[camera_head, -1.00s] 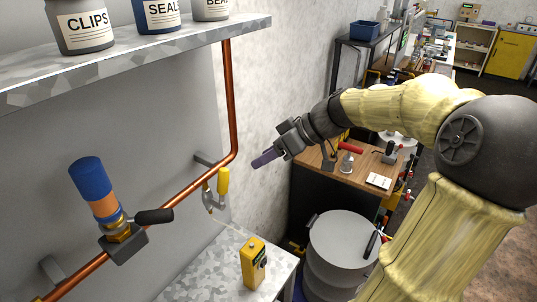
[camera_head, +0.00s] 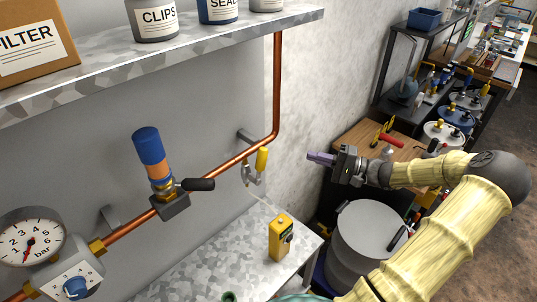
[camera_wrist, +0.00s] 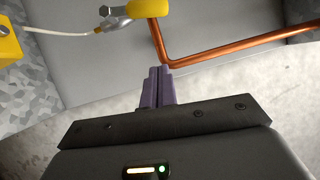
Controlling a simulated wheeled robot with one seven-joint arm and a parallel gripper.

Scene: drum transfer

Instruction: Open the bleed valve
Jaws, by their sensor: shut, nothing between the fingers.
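A brass valve (camera_head: 172,200) with a black lever (camera_head: 198,184) sits on the copper pipe (camera_head: 225,165); the lever points right in the head view. An upright blue and orange cylinder (camera_head: 152,155) stands at this valve. I cannot tell from a label whether it is the bleed valve. My gripper (camera_head: 312,158) is shut and empty, to the right of the valve and pipe and apart from them. Its purple fingers point left. In the wrist view the fingers (camera_wrist: 158,78) are together, below the bend of the copper pipe (camera_wrist: 165,50); the black lever is not seen there.
A yellow-handled clamp (camera_head: 257,165) is by the pipe, between valve and gripper. A yellow box (camera_head: 281,238) stands on the metal bench (camera_head: 215,255). A gauge (camera_head: 30,240) and blue knob (camera_head: 76,287) are at left. A shelf (camera_head: 130,65) overhangs the pipe. A grey drum (camera_head: 368,240) stands below my arm.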

